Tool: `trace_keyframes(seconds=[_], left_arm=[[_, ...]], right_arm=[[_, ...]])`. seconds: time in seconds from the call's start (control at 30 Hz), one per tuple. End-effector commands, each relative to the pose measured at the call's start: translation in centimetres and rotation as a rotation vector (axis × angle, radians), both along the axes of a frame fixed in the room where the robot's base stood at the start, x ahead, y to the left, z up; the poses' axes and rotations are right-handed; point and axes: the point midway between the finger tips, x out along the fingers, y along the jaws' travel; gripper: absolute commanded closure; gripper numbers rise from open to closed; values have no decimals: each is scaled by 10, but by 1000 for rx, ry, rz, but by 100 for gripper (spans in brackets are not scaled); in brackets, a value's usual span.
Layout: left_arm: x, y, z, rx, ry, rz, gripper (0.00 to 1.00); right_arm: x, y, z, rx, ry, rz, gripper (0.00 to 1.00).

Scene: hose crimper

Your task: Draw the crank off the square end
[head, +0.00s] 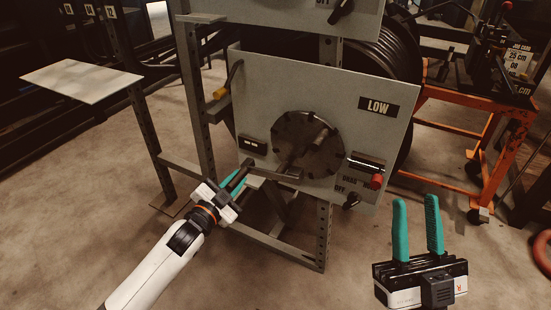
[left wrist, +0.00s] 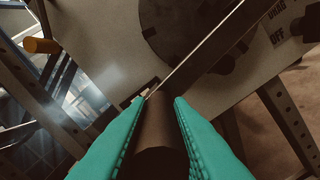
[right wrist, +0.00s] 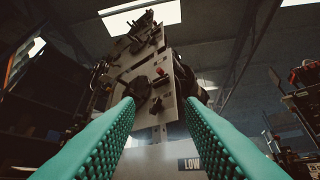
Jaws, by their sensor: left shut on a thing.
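The crank's dark flat arm (head: 275,173) lies in front of the LOW panel (head: 350,110). My left gripper (head: 237,180) is shut on the crank's handle; in the left wrist view the brown round handle (left wrist: 160,155) sits between the teal fingers. The arm's other end meets a shaft (head: 296,156) coming out from the dark round plate (head: 325,155). I cannot tell whether the crank is still seated on the square end, which is hidden. My right gripper (head: 418,228) is open and empty, fingers upward, apart from the panel at the lower right.
A red knob (head: 376,181) and a black OFF switch (head: 351,202) sit right of the round plate. A yellow-ended lever (head: 219,94) is at the panel's left. Grey frame posts (head: 326,235) stand below. An orange cart (head: 480,130) is at right. Floor in front is clear.

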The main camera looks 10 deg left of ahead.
Motion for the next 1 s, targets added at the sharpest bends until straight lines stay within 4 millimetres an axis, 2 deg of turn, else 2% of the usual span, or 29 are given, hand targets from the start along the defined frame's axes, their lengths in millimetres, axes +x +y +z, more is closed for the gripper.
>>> trace_keyframes(seconds=[1.0], left_arm=[[-12,4,2,-2,-4,-1,100]], right_arm=[[21,3,-21,-56,194,-8,65]])
